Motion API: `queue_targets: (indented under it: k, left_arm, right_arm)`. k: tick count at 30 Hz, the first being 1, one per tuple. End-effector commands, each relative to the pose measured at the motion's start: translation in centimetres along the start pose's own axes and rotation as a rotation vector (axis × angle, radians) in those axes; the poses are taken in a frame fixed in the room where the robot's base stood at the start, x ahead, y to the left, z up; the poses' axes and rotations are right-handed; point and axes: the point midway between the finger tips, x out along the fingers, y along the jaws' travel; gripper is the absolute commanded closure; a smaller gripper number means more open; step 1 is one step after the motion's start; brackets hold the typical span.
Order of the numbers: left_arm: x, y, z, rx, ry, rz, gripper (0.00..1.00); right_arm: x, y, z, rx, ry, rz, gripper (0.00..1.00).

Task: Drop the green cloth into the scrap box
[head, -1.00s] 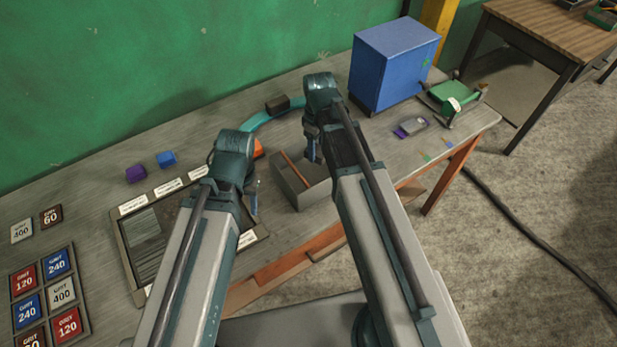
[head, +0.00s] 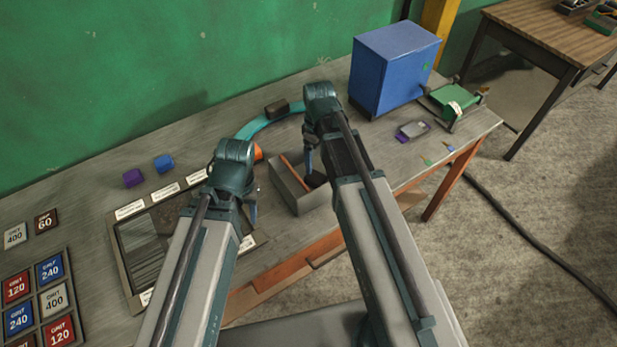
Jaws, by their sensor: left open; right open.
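The grey open box (head: 312,203), which I take as the scrap box, stands near the table's front edge between my arms. A brown strip lies along its left side, and a dark shape (head: 316,180) shows inside it. My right gripper (head: 309,158) is open above the back of the box, partly hidden by its arm. My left gripper (head: 252,208) is open left of the box, by the framed tray.
A blue cabinet (head: 393,70) and a green device (head: 455,98) stand at the right. A teal curved strip (head: 256,125) and dark block (head: 277,108) lie behind the box. Purple (head: 133,178) and blue (head: 164,163) blocks and a framed tray (head: 124,268) are left.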

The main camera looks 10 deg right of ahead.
Motion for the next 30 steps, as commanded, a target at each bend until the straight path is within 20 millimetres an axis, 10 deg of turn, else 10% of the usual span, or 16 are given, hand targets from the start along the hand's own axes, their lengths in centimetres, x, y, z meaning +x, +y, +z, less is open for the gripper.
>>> queue_targets:
  k: [30]
  left_arm:
    - [-11.7,-1.1,0.7,-0.01,0.0,0.002,0.5]
  right_arm:
    - [-11.8,0.0,0.0,0.0,0.0,0.0,0.09]
